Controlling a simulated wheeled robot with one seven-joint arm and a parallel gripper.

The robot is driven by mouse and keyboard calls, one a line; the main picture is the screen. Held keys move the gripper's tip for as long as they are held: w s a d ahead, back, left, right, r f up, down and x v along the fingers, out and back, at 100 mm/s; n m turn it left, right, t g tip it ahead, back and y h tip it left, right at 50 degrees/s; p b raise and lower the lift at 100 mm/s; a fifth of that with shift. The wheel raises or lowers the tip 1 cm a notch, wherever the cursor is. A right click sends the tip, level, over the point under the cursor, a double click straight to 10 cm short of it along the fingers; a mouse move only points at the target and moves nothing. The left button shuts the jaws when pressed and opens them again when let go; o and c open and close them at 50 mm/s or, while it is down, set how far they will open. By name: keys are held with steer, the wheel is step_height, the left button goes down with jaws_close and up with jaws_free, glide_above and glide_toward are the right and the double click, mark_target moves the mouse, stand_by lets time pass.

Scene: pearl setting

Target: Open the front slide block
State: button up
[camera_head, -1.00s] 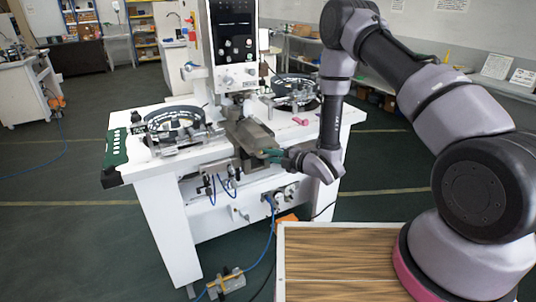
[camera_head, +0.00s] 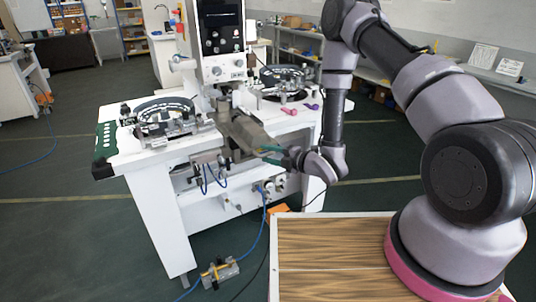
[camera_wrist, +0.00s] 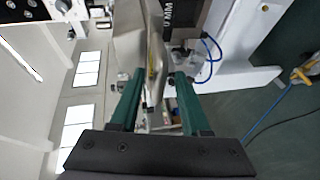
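The front slide block (camera_head: 246,132) looks like a grey metal piece sticking out from the front middle of the white machine. In the wrist view a thin metal plate edge (camera_wrist: 156,48), which appears to be part of it, reaches between my fingers. My gripper (camera_head: 268,153) is at the block's front end, coming from the right. In the wrist view my gripper (camera_wrist: 158,80) has its two green fingers apart, one on each side of the plate, with gaps visible. I cannot tell whether either finger touches it.
Round feeder bowls stand left (camera_head: 165,115) and right (camera_head: 283,78) on the white table (camera_head: 125,160). A control panel (camera_head: 220,35) rises behind the block. Pink (camera_head: 289,111) and purple (camera_head: 311,106) items lie at the right. Blue hoses hang below. A foot pedal (camera_head: 220,272) is on the floor.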

stand_by(0.3)
steer(key=v, duration=1)
steer(key=shift+s+d, duration=0.25)
steer(key=shift+d, duration=0.05)
